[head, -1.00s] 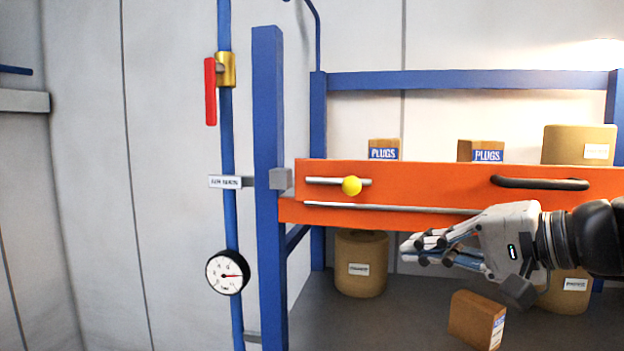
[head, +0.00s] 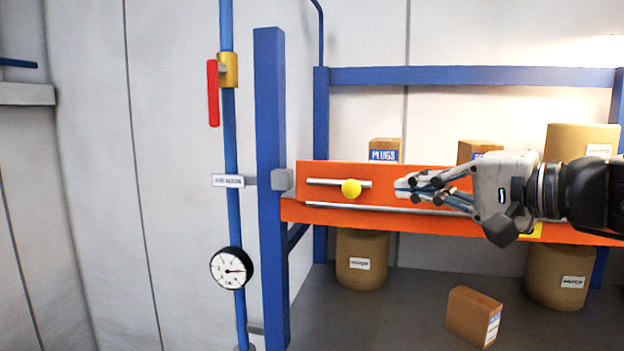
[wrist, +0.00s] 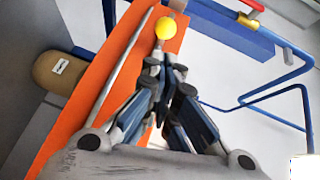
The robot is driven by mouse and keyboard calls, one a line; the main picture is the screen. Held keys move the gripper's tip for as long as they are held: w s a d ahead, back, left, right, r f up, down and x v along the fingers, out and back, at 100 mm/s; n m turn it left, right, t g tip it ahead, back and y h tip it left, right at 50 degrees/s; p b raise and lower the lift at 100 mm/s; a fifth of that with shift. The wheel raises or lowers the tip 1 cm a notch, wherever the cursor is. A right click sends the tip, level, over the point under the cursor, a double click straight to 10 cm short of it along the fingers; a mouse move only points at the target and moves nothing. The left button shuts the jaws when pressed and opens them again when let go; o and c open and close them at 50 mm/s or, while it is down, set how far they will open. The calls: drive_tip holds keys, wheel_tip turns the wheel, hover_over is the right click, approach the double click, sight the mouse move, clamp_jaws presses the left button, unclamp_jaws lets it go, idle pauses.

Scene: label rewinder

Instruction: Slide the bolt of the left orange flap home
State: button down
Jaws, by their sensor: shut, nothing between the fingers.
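The orange flap (head: 420,183) spans the blue frame and also shows in the wrist view (wrist: 108,72). Its bolt (head: 325,182) is a thin grey rod with a yellow ball knob (head: 351,188) near its right end. A grey block (head: 282,180) on the blue post lies left of the rod; a gap appears between them. In the wrist view the yellow knob (wrist: 166,28) is just beyond my fingertips. My gripper (head: 403,188) is shut and empty, at knob height, to the right of the knob and apart from it. It hides part of the flap and its handle.
A blue post (head: 270,230) stands at the flap's left end. Left of it is a blue pipe with a red lever (head: 213,94) and a gauge (head: 232,268). Brown boxes (head: 474,316) and drums (head: 361,262) stand behind and below the flap. Space before the knob is clear.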

sight(355, 182)
drive_tip(key=x, duration=0.6)
drive_tip(key=shift+p, duration=0.3)
drive_tip(key=a+b, duration=0.1)
drive_tip(key=a, duration=0.1)
drive_tip(key=w+a+b, duration=0.1)
drive_tip(key=a, duration=0.2)
drive_tip(key=shift+w, duration=0.2)
drive_tip(key=shift+d, duration=0.2)
